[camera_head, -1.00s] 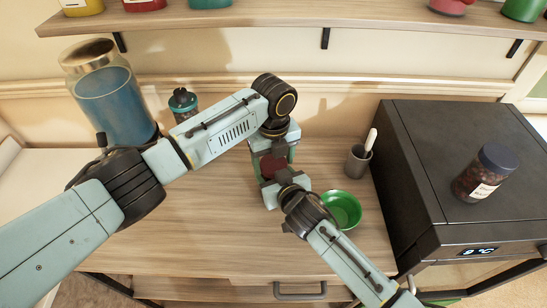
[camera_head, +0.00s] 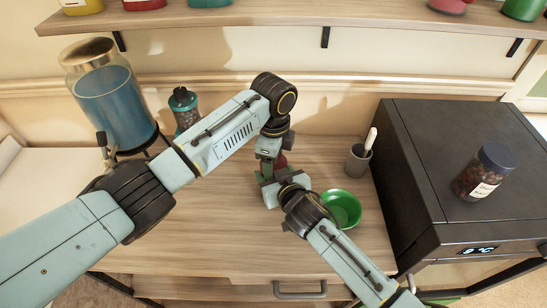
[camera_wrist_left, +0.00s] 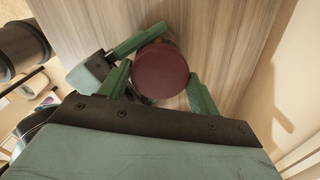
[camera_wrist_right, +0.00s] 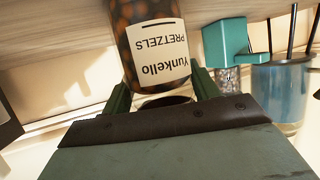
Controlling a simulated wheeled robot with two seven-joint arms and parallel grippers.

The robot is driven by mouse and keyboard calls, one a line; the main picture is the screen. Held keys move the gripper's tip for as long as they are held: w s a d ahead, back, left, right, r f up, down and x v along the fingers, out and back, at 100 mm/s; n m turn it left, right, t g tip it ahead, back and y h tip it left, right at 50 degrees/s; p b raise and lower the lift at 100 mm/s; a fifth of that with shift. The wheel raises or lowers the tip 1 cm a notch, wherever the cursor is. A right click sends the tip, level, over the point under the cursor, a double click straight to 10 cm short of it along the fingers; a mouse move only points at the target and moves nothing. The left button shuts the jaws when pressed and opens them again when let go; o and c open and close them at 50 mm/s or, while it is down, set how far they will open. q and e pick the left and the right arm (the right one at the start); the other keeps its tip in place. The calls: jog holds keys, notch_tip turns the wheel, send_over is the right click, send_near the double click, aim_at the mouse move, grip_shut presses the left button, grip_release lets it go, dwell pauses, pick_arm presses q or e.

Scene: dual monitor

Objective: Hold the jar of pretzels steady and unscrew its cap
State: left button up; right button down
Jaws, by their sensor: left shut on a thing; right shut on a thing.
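The jar of pretzels (camera_wrist_right: 150,45) shows in the right wrist view with its white label upside down and brown contents behind clear walls. Its dark red cap (camera_wrist_left: 161,70) is seen from above in the left wrist view. My left gripper (camera_head: 269,168) comes down over the cap, its green fingers shut on opposite sides of it. My right gripper (camera_wrist_right: 162,92) is shut on the jar, one finger on each side. In the head view only a bit of red (camera_head: 281,160) shows. My arms hide most of the jar.
A green bowl (camera_head: 342,209) and a grey cup (camera_head: 357,163) stand right of the grippers. A black appliance (camera_head: 440,150) carries another jar (camera_head: 482,172). A blue dispenser (camera_head: 115,105) and a teal-topped container (camera_head: 185,108) stand at the back left. The front counter is clear.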

pick_arm(q)
jog(key=o, duration=1.1)
jog(key=shift+s, duration=0.1)
notch_tip(320, 180, up, 4)
jog(key=shift+d+r, duration=0.1)
jog(key=shift+r, duration=0.25)
jog(key=shift+c, duration=0.4)
jog(key=r+m, duration=0.2)
jog(key=m, duration=0.1)
jog(key=shift+w+r, duration=0.15)
jog(key=shift+w, duration=0.05)
jog(key=shift+r+m, duration=0.35)
jog(key=shift+m, duration=0.75)
jog(key=shift+f, duration=3.85)
